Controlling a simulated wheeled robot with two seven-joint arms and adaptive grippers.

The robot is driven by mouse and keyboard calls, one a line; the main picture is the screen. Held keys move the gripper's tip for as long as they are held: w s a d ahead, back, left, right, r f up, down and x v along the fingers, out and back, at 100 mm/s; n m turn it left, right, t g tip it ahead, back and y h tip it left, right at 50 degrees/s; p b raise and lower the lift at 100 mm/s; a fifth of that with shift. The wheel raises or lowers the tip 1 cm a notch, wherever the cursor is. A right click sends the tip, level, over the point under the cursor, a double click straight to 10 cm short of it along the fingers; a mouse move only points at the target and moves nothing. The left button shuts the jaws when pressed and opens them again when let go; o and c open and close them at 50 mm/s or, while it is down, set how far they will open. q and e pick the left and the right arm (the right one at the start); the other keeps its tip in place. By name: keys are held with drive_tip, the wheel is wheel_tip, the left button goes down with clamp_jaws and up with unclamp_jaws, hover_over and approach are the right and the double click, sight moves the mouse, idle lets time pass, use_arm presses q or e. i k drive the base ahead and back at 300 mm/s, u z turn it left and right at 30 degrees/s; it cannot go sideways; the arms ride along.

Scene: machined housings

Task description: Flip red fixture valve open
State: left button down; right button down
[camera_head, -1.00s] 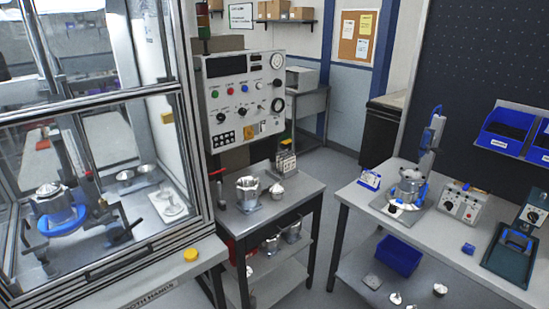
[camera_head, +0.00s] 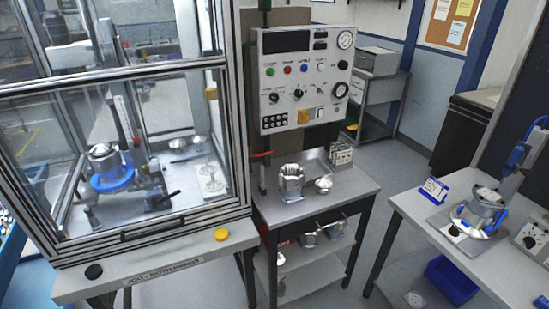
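A red valve handle (camera_head: 262,155) shows at the left edge of the middle metal table, on a dark upright post beside the glass enclosure. It looks roughly level; whether the valve is open or shut is too small to tell. A machined housing (camera_head: 291,182) stands upright on a plate to its right on the same table. A smaller metal part (camera_head: 323,185) sits beside that housing. Neither of my grippers is in view.
A glass enclosure (camera_head: 130,243) with a blue-ringed fixture (camera_head: 112,180) inside fills the left. A control panel (camera_head: 303,75) stands behind the middle table (camera_head: 345,190). A right bench (camera_head: 410,205) carries another fixture. Floor shows between the tables.

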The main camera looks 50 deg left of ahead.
sight(252, 156)
drive_tip(key=u, duration=2.4)
